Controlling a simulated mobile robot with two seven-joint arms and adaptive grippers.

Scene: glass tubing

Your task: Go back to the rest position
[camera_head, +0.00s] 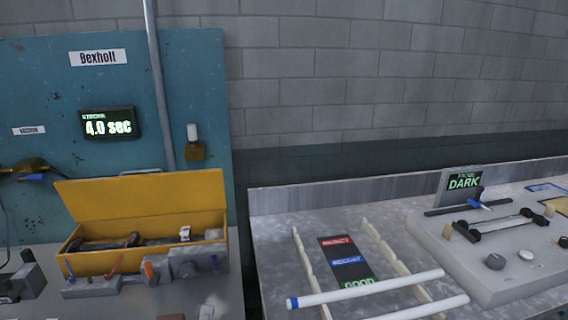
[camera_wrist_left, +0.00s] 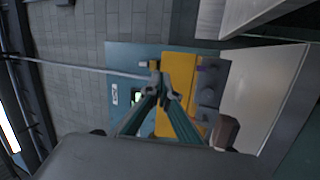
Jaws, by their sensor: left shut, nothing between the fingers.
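My left gripper (camera_wrist_left: 158,88) shows in the left wrist view. Its two fingers come together at the tips, with nothing between them. It is in the air, with the teal panel and the yellow box beyond it. In the head view I cannot make out the left gripper clearly. My right gripper shows in neither view.
An open yellow toolbox (camera_head: 140,205) stands before a teal panel (camera_head: 60,90) with a "4.0 sec" display (camera_head: 108,123). On the right bench, white tubes (camera_head: 370,289) lie across pale rails (camera_head: 392,250). A grey device (camera_head: 490,262) stands beside them, under a "DARK" display (camera_head: 463,182).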

